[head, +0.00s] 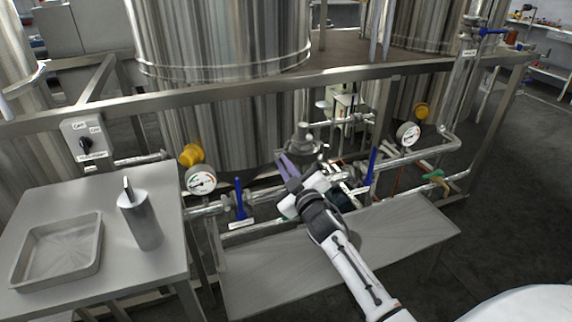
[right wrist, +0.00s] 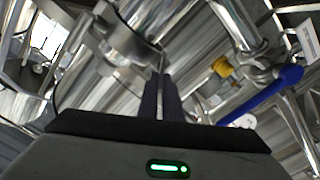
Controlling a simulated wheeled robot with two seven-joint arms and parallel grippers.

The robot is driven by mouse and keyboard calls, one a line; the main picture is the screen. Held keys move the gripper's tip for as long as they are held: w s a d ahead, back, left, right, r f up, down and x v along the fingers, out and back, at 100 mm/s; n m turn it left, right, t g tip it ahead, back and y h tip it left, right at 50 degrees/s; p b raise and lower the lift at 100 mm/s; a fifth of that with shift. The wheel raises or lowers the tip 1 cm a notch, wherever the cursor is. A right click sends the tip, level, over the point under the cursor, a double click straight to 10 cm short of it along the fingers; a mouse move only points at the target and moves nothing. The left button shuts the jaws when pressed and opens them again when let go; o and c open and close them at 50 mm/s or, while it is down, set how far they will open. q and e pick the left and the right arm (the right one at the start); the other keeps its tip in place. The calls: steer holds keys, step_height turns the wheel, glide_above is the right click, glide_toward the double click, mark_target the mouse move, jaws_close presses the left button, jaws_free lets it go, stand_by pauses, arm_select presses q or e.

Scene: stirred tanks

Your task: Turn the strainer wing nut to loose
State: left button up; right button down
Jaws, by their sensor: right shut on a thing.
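The strainer (head: 302,138) is a steel body on the pipework below the large tank, near the middle of the head view. In the right wrist view a shiny steel body (right wrist: 122,42) stands just beyond my fingertips. My right gripper (head: 284,162) reaches up to the strainer from below, with its purple-grey fingers close together. In the right wrist view the fingers of my right gripper (right wrist: 161,78) close on a thin piece at their tips, which appears to be the wing nut. The nut is mostly hidden by the fingers, and its angle cannot be read. My left gripper is out of view.
Blue valve handles (head: 240,198) and (head: 372,166) flank my right gripper. Pressure gauges (head: 201,181) and (head: 408,134) sit on the pipework. A steel frame rail (head: 240,92) runs above. A side table at left holds a tray (head: 58,250) and a steel bottle (head: 140,222).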

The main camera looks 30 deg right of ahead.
arm_select(q)
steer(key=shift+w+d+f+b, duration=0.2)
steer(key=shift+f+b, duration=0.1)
steer(key=shift+b, duration=0.4)
arm_select(e)
steer(key=shift+a+f+n, duration=0.1)
steer(key=shift+f+n, duration=0.15)
steer(key=shift+n, duration=1.5)
steer(key=shift+a+f+n, duration=0.15)
steer(key=shift+f+n, duration=0.05)
steer(key=shift+n, duration=1.6)
steer(key=shift+a+f+n, duration=0.1)
steer(key=shift+f+n, duration=0.15)
steer(key=shift+n, duration=1.5)
steer(key=c, duration=2.2)
jaws_free()
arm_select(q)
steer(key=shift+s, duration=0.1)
arm_select(e)
steer(key=v, duration=1)
steer(key=shift+s, duration=0.15)
